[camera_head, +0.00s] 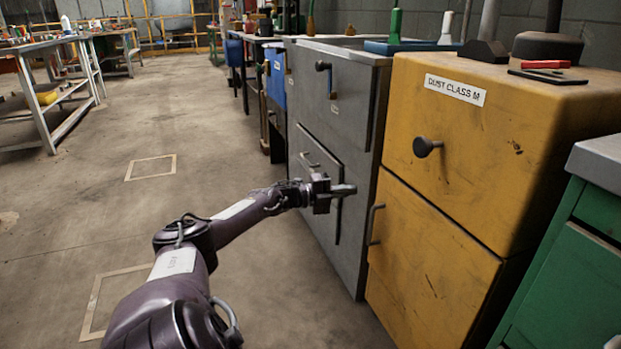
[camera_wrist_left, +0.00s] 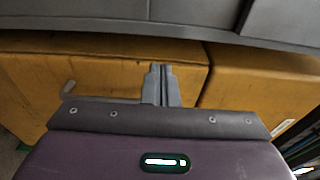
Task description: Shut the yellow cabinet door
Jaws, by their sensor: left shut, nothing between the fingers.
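The yellow cabinet (camera_head: 470,150) stands at the right of the head view, with a black knob (camera_head: 427,147) on its upper front. Its lower yellow door (camera_head: 425,260) has a dark bar handle (camera_head: 375,224) near its left edge. A dark line runs along the door's top; I cannot tell whether the door is slightly ajar. My left gripper (camera_head: 345,190) is shut and empty, left of the handle and in front of the grey cabinet, apart from the handle. In the left wrist view its closed fingers (camera_wrist_left: 160,82) point toward yellow panels (camera_wrist_left: 100,70). My right gripper is out of view.
A grey cabinet (camera_head: 335,130) with handles stands left of the yellow one. A green cabinet (camera_head: 570,270) stands close at the right. Tools lie on the cabinet tops. The floor (camera_head: 230,130) at the left is open, with a workbench (camera_head: 45,90) farther back.

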